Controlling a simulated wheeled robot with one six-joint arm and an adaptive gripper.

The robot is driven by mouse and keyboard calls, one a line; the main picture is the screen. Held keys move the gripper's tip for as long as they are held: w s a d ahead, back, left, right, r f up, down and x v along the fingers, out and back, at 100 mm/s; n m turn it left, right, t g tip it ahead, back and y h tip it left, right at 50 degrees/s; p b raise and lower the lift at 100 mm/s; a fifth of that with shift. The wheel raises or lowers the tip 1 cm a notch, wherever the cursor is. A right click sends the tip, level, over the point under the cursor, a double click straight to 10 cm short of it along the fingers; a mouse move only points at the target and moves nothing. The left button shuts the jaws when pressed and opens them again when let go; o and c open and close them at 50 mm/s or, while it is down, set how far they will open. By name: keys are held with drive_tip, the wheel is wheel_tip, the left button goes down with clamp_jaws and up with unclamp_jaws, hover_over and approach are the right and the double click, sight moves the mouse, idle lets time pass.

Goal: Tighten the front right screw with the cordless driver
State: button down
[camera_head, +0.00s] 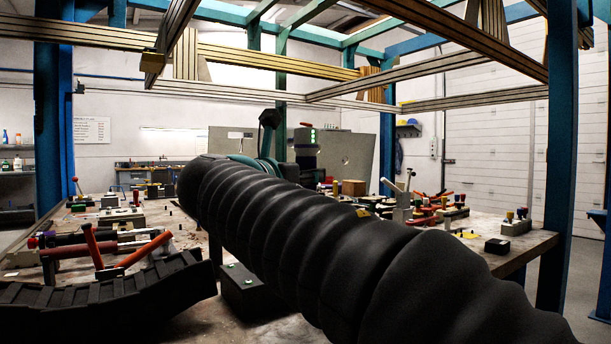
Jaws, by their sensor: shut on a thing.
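My own black ribbed arm fills the middle and lower right and blocks much of the workbench (180,228). My gripper is not visible. A teal and black part (258,161) shows just above the arm's far end, with a dark upright piece over it; I cannot tell whether it belongs to the cordless driver. The front right screw cannot be made out, and neither can any driver tip or its contact with a screw.
Red-handled clamps (93,246) stand at the bench's left, and more clamps and small tools lie at the right. A black block (243,285) with green dots sits below the arm. Blue posts (562,150) flank the bench, with beams (440,75) overhead.

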sight(300, 145)
drive_tip(key=shift+f+b, duration=0.55)
drive_tip(key=shift+f, duration=0.5)
idle(1.3)
drive_tip(key=shift+r+p, duration=0.1)
drive_tip(key=shift+p, duration=0.7)
idle(1.5)
drive_tip(key=shift+r+p, duration=1.45)
drive_tip(key=shift+r, duration=0.2)
drive_tip(key=shift+r, duration=2.05)
